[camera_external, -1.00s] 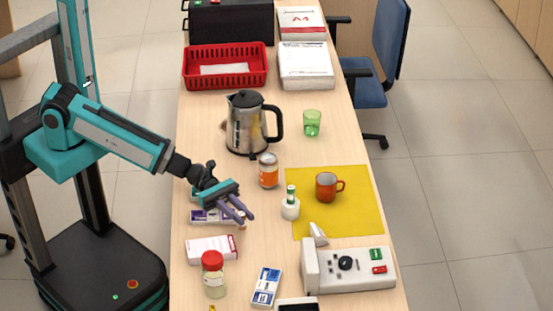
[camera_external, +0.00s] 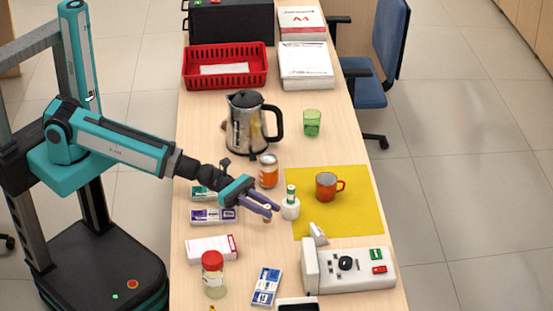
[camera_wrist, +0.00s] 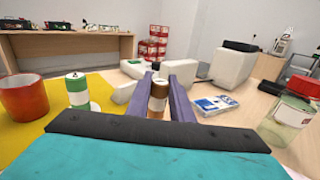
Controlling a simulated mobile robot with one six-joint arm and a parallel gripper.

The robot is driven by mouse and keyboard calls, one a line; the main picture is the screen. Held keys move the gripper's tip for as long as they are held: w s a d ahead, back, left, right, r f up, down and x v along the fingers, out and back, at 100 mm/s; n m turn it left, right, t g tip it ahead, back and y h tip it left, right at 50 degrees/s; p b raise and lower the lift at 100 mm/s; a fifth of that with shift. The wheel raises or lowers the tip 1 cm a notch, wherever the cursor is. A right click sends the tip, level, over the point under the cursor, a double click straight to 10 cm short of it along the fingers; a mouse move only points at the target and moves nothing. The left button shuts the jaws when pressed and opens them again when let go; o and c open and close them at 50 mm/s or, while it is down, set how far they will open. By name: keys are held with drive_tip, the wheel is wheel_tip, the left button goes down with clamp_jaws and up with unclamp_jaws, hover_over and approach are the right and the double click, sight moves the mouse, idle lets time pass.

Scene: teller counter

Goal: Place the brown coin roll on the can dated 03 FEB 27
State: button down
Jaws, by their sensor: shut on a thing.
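My gripper (camera_external: 270,208) is shut on the brown coin roll (camera_wrist: 157,98), which stands upright between the purple fingers in the wrist view. In the external view only a small brown bit of the roll shows at the fingertips. An orange can (camera_external: 268,172) with a silver top stands on the counter, beyond my gripper and left of the yellow mat. No date is readable on it. The gripper is apart from the can, just left of a white holder (camera_external: 290,210) with a green-and-white roll (camera_external: 291,193).
A steel kettle (camera_external: 245,125) stands behind the can. A red mug (camera_external: 326,187) sits on the yellow mat (camera_external: 355,218). A jar with a red lid (camera_external: 213,280), small boxes and a white counter machine (camera_external: 345,272) are nearer the front. A red basket (camera_external: 190,78) is farther back.

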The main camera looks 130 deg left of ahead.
drive_tip(key=s+a+r+n+g+y+b, duration=0.2)
drive_tip(key=a+r+n+g+y+b, duration=0.1)
drive_tip(key=a+r+n+y+b, duration=0.35)
drive_tip(key=s+a+r+n+g+y+b, duration=0.2)
drive_tip(key=a+r+n+g+y+b, duration=0.15)
drive_tip(key=a+y+b, duration=0.45)
drive_tip(key=s+d+n+g+y+b, duration=0.1)
drive_tip(key=s+d+n+g+b, duration=0.1)
drive_tip(key=s+n+g+b, duration=0.2)
drive_tip(key=s+d+n+g+y+b, duration=0.1)
drive_tip(key=s+d+n+g+b, duration=0.2)
drive_tip(key=s+g+b, duration=0.7)
drive_tip(key=shift+s+d+r+n+y+b, duration=0.25)
drive_tip(key=shift+s+n+b, duration=1)
drive_tip(key=shift+s, duration=4.05)
drive_tip(key=shift+a, duration=0.15)
drive_tip(key=w+a+p, duration=0.1)
drive_tip(key=w, duration=0.1)
drive_tip(key=w+a+p, duration=0.2)
drive_tip(key=shift+w+a, duration=0.2)
drive_tip(key=shift+w, duration=0.1)
